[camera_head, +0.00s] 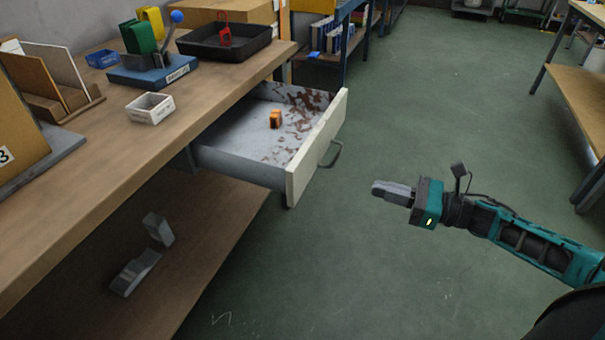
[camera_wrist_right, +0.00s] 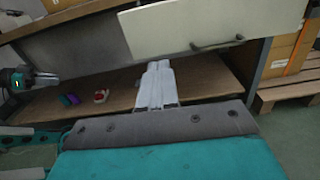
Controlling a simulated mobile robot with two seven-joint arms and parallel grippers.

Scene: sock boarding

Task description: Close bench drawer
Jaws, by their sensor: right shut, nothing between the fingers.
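The bench drawer (camera_head: 250,150) is pulled well out of the bench in the head view. Its inside is stained with rust-brown patches, and a small orange object (camera_head: 275,119) lies in it. The pale drawer front (camera_head: 318,147) has a dark bar handle (camera_head: 333,155). My right gripper (camera_head: 376,189) is shut and empty, in front of the drawer and apart from the handle. In the right wrist view the drawer front (camera_wrist_right: 205,22) and handle (camera_wrist_right: 217,45) are beyond the fingers (camera_wrist_right: 157,68). What looks like my left gripper (camera_wrist_right: 42,79) is at the left edge there, too small to read.
The wooden bench top (camera_head: 95,165) holds a white box (camera_head: 150,108), a black tray (camera_head: 225,42) and a blue stand (camera_head: 152,70). A lower shelf (camera_head: 190,240) runs below. The green floor (camera_head: 400,110) in front of the drawer is clear.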

